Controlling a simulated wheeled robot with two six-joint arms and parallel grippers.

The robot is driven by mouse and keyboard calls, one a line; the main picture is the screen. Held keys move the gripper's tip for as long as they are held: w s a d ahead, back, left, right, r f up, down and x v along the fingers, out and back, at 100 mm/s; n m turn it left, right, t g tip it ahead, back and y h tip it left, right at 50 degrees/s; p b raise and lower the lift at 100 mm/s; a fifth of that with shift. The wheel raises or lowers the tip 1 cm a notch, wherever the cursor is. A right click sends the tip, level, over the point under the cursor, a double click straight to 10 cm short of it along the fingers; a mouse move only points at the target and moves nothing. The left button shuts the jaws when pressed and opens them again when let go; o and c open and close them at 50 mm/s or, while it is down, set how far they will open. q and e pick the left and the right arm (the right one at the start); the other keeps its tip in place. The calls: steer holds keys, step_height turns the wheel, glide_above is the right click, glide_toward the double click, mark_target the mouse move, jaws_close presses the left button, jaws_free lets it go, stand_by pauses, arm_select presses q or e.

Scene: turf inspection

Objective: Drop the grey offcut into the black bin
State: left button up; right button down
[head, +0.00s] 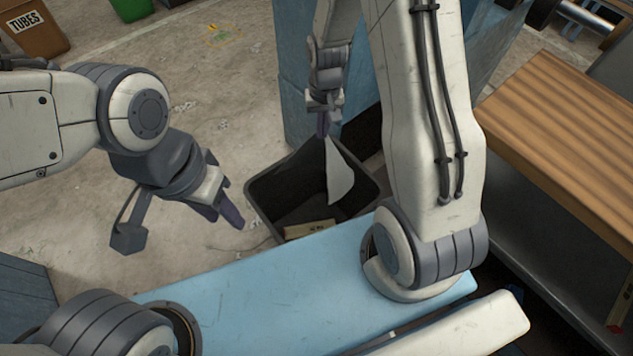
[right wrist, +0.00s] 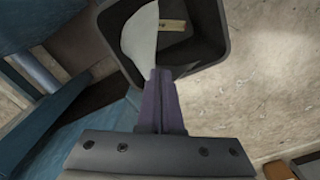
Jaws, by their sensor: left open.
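The grey offcut (head: 339,176) is a thin, pale, curved piece hanging down over the black bin (head: 262,192). My right gripper (head: 323,130) is shut on its upper end, above the bin's back rim. In the right wrist view, the closed fingertips (right wrist: 158,75) hold the offcut (right wrist: 138,42), with the open bin (right wrist: 212,45) beneath. Part of the offcut lies inside the bin's outline. My left gripper (head: 229,212) is open and empty, left of the bin.
A wooden piece (head: 310,229) lies in the bin. A blue cabinet (head: 297,95) stands behind it, and a wooden bench (head: 570,130) is at the right. Brown (head: 32,28) and green (head: 131,8) bins stand at the far left. Concrete floor left of the bin is clear.

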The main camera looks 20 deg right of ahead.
step_height(320, 180, down, 27)
steer(key=m+b, duration=0.2)
steer(key=b, duration=2.1)
steer(key=shift+w+r, duration=0.15)
steer(key=shift+r, duration=0.05)
steer(key=shift+d, duration=0.1)
steer(key=shift+c, duration=2)
jaws_free()
steer(key=shift+o, duration=0.2)
steer(key=o, duration=0.4)
steer(key=shift+c, duration=0.2)
steer(key=shift+r, duration=0.1)
